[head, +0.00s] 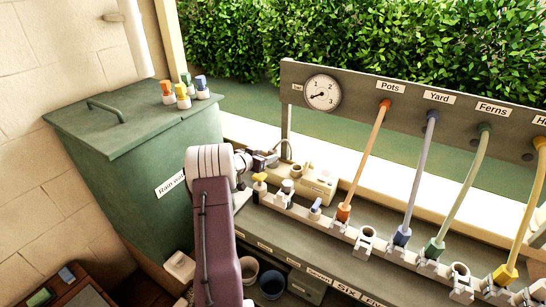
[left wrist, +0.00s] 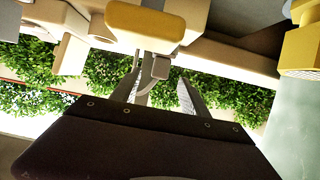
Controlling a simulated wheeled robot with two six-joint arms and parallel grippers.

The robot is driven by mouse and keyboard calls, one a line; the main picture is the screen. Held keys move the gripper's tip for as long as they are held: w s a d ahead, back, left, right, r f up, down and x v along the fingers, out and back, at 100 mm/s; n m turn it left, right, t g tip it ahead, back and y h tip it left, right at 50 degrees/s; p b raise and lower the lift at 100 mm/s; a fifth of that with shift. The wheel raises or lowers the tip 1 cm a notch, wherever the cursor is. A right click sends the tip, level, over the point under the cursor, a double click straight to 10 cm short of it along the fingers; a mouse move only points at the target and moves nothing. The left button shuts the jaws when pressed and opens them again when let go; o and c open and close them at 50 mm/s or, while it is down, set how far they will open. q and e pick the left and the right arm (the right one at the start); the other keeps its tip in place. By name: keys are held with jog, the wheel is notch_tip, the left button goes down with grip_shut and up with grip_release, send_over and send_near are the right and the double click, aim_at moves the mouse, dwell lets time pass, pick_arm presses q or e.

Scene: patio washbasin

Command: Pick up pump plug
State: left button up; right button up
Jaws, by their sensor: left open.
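A yellow-topped fitting (head: 259,179) stands just below the gripper; a yellow block (left wrist: 145,24) shows close up in the wrist view. My right gripper is out of view.
A green rainwater bin (head: 130,170) stands left, with several coloured caps (head: 183,100) on its lid. A pale rail (head: 332,222) holds hose ends in front of a board with a gauge (head: 322,92).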

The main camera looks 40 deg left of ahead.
aim_at(270, 153)
pick_arm(q)
jog(key=x, duration=0.4)
jog(key=shift+w+a+f, duration=0.1)
jog(key=shift+w, duration=0.05)
jog(key=shift+w+f, duration=0.15)
jog(key=shift+w, duration=0.25)
jog(key=shift+s, duration=0.15)
jog(key=shift+c, duration=1.2)
grip_shut()
notch_tip(270, 153, up, 10)
jog(key=p, duration=0.3)
